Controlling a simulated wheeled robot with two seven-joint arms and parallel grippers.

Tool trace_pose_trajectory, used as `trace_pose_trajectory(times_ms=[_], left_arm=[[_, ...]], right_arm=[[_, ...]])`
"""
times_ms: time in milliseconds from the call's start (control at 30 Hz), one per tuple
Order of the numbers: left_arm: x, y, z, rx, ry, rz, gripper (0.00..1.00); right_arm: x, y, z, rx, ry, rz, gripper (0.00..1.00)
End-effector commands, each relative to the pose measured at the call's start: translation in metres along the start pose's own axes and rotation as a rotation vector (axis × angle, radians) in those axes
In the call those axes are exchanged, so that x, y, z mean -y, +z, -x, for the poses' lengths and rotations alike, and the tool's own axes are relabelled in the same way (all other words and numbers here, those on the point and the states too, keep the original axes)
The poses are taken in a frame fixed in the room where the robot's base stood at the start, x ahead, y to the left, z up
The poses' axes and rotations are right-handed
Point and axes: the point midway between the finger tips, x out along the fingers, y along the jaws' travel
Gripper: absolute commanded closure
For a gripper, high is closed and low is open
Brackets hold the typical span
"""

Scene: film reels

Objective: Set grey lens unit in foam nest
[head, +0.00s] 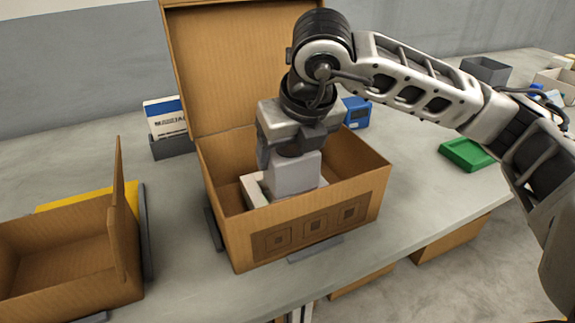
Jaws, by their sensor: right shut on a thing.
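The grey lens unit (296,174) is a pale grey block inside the open cardboard box (243,235). My right gripper (294,152) comes down from above into the box and is shut on the upper part of the lens unit. The foam nest (252,190) is an off-white piece on the box floor, showing around the lower end of the unit. The unit looks upright and in or just above the nest; I cannot tell whether it touches the bottom. My left gripper is not in view.
The box lid (220,65) stands open at the back. Another open cardboard box (60,245) is at the left. A dark holder (172,147) with a white and blue pack, a blue device (356,112) and a green tray (466,154) stand around.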

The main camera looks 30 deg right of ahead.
Motion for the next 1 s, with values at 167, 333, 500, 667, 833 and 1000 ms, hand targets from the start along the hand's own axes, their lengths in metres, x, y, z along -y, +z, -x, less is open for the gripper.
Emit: trace_pose_trajectory(times_ms=[167, 333, 500, 667, 833, 1000], left_arm=[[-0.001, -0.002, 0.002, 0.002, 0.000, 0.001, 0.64], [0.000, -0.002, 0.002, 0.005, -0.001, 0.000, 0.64], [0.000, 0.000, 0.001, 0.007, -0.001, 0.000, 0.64], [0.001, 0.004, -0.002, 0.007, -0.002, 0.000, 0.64], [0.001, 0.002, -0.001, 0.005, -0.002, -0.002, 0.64], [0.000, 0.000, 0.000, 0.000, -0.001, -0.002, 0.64]], right_arm=[[-0.003, -0.004, -0.023, -0.001, -0.001, 0.001, 0.74], [-0.003, -0.009, -0.035, 0.003, 0.001, 0.001, 0.74], [-0.003, -0.009, -0.036, 0.003, 0.001, 0.000, 0.74], [-0.003, -0.011, -0.040, 0.003, 0.002, 0.000, 0.74], [-0.003, -0.011, -0.039, -0.001, 0.000, 0.001, 0.06], [-0.003, -0.011, -0.039, -0.001, 0.000, 0.001, 0.06]])
